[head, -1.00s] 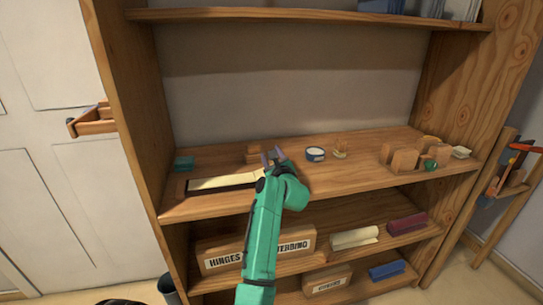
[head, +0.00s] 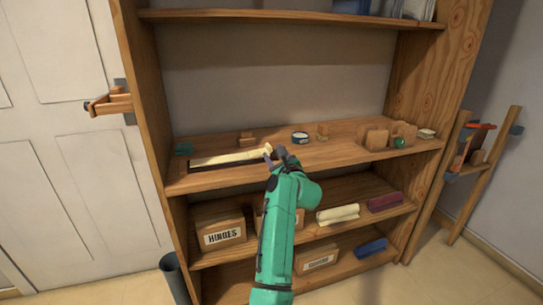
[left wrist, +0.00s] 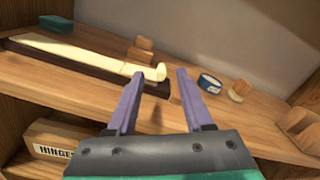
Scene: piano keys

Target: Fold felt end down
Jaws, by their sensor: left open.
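A long cream felt strip (head: 228,158) lies in a dark shallow tray (left wrist: 75,62) on the middle shelf. Its right end (left wrist: 148,72) curls up above the tray's end, and shows in the left wrist view just beyond my left finger. My left gripper (head: 275,152) is open and empty at the front of the shelf, close to this raised end. In the left wrist view the two purple fingers (left wrist: 160,75) stand apart with nothing between them. I cannot tell whether a finger touches the felt. My right gripper is not in view.
Behind the felt are a small wooden block (head: 247,138) and a blue-white tape roll (head: 299,137). A teal block (head: 184,149) sits at the left. Wooden holders (head: 375,136) stand at the right. A labelled hinges box (head: 222,233) is on the shelf below.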

